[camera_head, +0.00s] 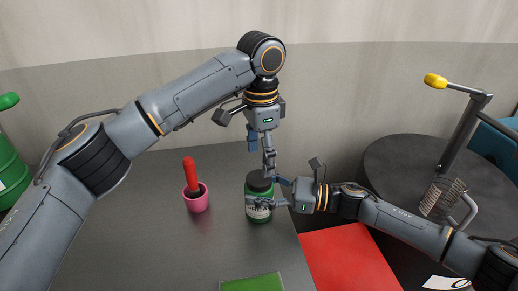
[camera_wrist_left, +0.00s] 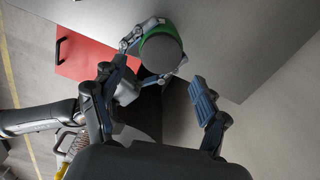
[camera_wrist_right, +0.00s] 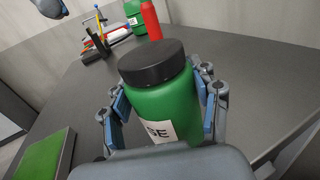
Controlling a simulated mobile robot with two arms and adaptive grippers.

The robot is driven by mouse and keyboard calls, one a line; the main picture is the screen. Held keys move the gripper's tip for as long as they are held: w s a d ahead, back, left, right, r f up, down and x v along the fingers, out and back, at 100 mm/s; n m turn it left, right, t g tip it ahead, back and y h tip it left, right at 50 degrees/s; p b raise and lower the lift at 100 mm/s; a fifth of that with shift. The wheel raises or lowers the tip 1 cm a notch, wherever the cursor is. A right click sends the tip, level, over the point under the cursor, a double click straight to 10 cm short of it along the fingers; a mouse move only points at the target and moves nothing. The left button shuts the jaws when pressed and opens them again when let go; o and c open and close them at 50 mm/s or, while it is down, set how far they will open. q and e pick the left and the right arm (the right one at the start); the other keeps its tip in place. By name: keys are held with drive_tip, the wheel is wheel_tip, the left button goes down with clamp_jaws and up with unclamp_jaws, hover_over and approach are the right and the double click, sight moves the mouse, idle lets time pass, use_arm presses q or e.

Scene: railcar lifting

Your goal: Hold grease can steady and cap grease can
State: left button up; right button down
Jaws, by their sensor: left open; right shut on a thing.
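The green grease can (camera_head: 259,207) stands upright near the right edge of the grey table, with a pale label on its side. A black cap (camera_head: 259,181) sits on its top and looks level in the right wrist view (camera_wrist_right: 155,63). My right gripper (camera_head: 275,198) is shut around the can's body; its fingers flank the can (camera_wrist_right: 165,108) in the right wrist view. My left gripper (camera_head: 268,168) points down just above the cap, open and empty. In the left wrist view the cap (camera_wrist_left: 161,53) lies beyond its spread fingers. Whether they touch the cap is unclear.
A pink cup (camera_head: 197,200) with a red-handled tool (camera_head: 190,173) stands left of the can. A green flat object (camera_head: 252,284) lies at the front. A red surface (camera_head: 350,260) is at right, below a dark round table (camera_head: 410,165).

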sight(259, 178)
use_arm(q)
drive_tip(key=n, duration=0.1)
drive_tip(key=r+n, duration=0.1)
drive_tip(key=n, duration=0.1)
drive_tip(key=shift+r, duration=0.25)
drive_tip(key=n, duration=0.2)
drive_tip(key=r+n, duration=0.1)
drive_tip(key=n, duration=0.1)
drive_tip(key=shift+a, duration=0.15)
drive_tip(key=shift+f, duration=4)
drive_tip(key=c, duration=1.2)
drive_tip(key=o, duration=1.4)
drive_tip(key=shift+c, duration=0.2)
